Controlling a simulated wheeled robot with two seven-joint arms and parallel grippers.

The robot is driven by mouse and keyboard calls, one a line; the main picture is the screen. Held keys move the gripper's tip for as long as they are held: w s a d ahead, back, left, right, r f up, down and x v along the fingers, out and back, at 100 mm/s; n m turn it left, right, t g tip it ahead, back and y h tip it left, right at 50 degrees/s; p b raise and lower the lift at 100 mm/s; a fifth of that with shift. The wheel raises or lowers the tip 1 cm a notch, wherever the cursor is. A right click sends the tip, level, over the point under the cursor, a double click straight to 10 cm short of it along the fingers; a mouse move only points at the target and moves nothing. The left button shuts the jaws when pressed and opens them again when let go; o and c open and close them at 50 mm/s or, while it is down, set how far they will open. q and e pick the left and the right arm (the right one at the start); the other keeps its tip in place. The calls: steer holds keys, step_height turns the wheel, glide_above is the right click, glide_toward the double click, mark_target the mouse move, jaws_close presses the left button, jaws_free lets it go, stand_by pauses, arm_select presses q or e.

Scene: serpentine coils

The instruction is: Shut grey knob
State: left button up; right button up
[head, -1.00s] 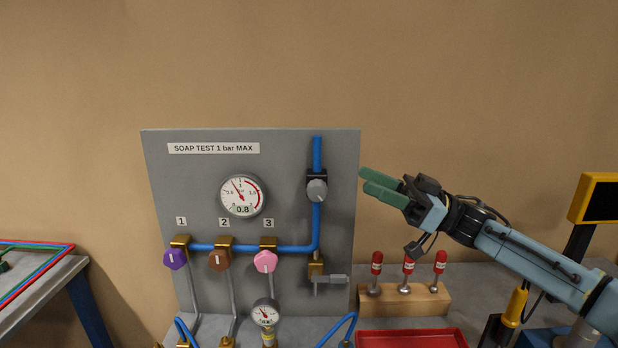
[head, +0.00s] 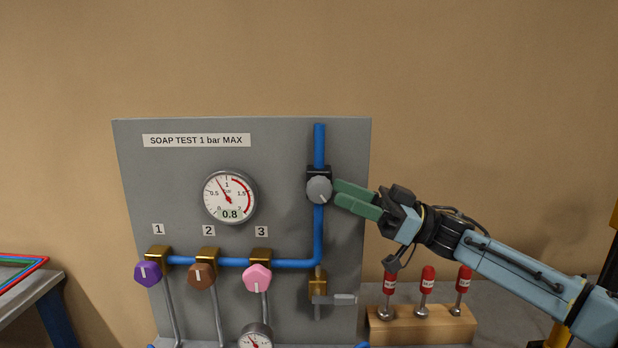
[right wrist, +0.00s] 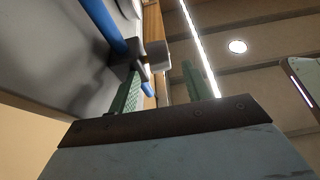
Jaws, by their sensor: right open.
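The grey knob (head: 319,190) sits on a black valve body on the vertical blue pipe, at the right part of the grey panel (head: 130,200). A pale pointer mark shows on its face. My right gripper (head: 337,193) is open, with its green fingertips just right of the knob in the head view. In the right wrist view the grey knob (right wrist: 157,54) shows beyond and between the two green fingers (right wrist: 160,85). I cannot tell whether a finger touches it. My left gripper is in neither view.
A gauge (head: 230,196) reads 0.8. Purple (head: 148,274), brown (head: 202,276) and pink (head: 257,278) knobs sit low on the panel. A small lever valve (head: 319,290) is below the grey knob. A wooden block (head: 421,325) holds red-topped tools at the right.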

mark_target(311, 181)
steer(key=x, duration=0.7)
steer(key=shift+a+p, duration=0.2)
steer(key=shift+p, duration=0.1)
